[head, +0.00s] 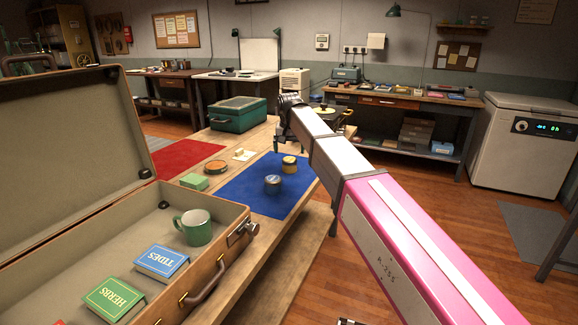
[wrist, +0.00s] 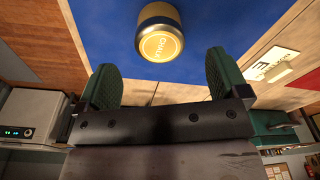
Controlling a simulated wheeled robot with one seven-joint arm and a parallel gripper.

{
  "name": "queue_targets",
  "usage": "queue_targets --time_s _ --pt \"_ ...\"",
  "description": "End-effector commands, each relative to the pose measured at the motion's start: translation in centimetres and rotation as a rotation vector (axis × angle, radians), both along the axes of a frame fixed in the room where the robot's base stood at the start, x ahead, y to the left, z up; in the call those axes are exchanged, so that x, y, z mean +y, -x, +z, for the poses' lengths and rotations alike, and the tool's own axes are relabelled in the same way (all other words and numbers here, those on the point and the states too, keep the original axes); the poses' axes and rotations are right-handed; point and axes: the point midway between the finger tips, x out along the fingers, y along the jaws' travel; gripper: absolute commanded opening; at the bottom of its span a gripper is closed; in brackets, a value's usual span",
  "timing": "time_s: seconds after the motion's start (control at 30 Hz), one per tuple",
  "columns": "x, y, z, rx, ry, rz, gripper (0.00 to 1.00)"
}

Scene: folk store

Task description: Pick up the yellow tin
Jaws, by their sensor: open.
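The yellow tin (head: 290,164) stands on the blue mat (head: 245,193) on the wooden bench. In the wrist view the yellow tin (wrist: 160,46), its lid marked CHALK, is just beyond the fingertips, near the middle of the gap. My gripper (wrist: 161,78) is open and empty, its two green-padded fingers apart. A gap shows between the fingers and the tin. In the head view my arm reaches over the bench's far end, and its own links partly hide the gripper.
A blue-grey tin (head: 272,185) stands nearby on the mat. A green box (head: 194,182), a round orange-rimmed tin (head: 216,167) and a white card (head: 242,154) lie to the left. A green case (head: 238,115) stands behind. An open suitcase (head: 215,267) holds a green mug (head: 194,227) and books.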

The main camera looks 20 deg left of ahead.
Motion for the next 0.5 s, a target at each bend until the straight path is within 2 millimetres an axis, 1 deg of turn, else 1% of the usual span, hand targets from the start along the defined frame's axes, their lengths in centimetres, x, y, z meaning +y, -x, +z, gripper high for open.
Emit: queue_targets --time_s 0.03,0.1,0.33,0.5 --pt "0.0 -0.1 -0.9 0.002 0.002 0.0 0.93" --pt "0.0 -0.2 -1.6 0.0 0.0 0.0 0.93" --pt "0.1 -0.5 -3.0 0.001 0.0 0.0 0.93" --pt "0.3 -1.0 -5.2 0.001 0.0 0.0 0.93"
